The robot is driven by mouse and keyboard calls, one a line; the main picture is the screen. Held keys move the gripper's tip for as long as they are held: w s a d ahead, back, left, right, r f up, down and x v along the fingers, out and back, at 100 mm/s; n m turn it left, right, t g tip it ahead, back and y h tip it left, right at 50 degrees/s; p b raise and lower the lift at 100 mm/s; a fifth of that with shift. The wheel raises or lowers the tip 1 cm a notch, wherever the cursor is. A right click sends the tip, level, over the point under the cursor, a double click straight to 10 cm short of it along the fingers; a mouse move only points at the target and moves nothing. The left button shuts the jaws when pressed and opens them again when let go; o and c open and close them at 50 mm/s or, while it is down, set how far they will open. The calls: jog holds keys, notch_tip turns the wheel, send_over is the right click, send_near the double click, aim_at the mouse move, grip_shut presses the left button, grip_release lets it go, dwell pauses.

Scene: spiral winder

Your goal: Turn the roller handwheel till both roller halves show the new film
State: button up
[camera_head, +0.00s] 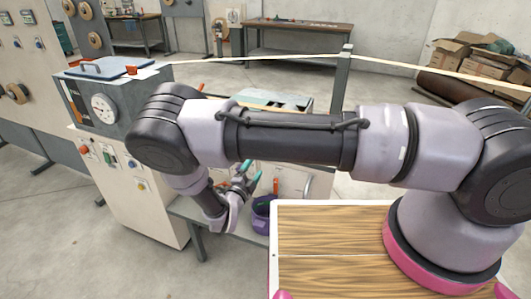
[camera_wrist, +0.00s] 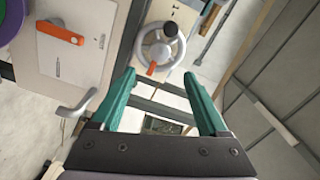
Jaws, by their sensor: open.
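A grey spoked handwheel (camera_wrist: 148,50) with a dark knob and an orange mark on its rim shows in the wrist view, on a pale panel just beyond my fingertips. My gripper (camera_wrist: 159,75) is open and empty, its two teal fingers spread to either side below the wheel. No contact with the wheel is visible. In the head view my gripper (camera_head: 252,178) is low beside the machine, partly behind my own wrist. I cannot make out the handwheel there. The roller halves and film are not identifiable; my arm covers much of the machine's middle.
In the wrist view an orange handle (camera_wrist: 60,32) and a grey curved handle (camera_wrist: 78,105) lie left of the wheel. In the head view a purple tub (camera_head: 261,216) stands below my gripper, and a gauge cabinet (camera_head: 122,106) stands left. Open floor lies at front left.

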jog(key=x, duration=0.9)
jog(key=shift+w, duration=0.25)
jog(key=shift+d, duration=0.1)
grip_shut()
